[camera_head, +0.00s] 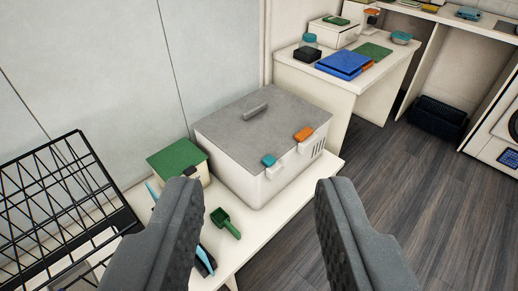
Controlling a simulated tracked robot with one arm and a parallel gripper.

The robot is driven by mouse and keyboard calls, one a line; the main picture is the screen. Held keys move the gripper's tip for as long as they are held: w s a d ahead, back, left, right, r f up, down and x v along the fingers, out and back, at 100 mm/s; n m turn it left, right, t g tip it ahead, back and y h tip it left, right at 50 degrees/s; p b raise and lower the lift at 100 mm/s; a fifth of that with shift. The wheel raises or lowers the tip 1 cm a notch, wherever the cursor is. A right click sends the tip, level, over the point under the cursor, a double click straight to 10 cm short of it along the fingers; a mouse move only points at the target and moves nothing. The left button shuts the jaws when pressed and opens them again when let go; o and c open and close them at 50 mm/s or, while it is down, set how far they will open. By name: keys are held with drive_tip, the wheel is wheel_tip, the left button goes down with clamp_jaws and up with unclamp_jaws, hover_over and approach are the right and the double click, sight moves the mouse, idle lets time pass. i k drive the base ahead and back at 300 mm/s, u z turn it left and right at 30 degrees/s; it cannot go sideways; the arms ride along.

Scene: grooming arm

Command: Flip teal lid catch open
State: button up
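A white box (246,182) with a grey lid (250,130) and a bar handle stands on a low white bench. The lid lies flat on the box. A small teal catch (269,160) sits at the lid's front edge, towards its left part. An orange catch (303,134) sits further right on the same edge. Whether either catch is latched is too small to tell. My gripper (258,190) is open and empty, its two dark fingers in the foreground, apart from the box. The teal catch shows between the fingers.
A black wire rack (60,195) stands at far left. A white desk (340,84) with folded cloths is behind. Dark floor (430,190) at right is clear.

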sight(269, 161)
drive_tip(key=z, duration=0.05)
drive_tip(key=k, duration=0.65)
drive_tip(key=z, duration=0.45)
drive_tip(key=i, duration=1.9)
drive_tip(key=u, duration=0.25)
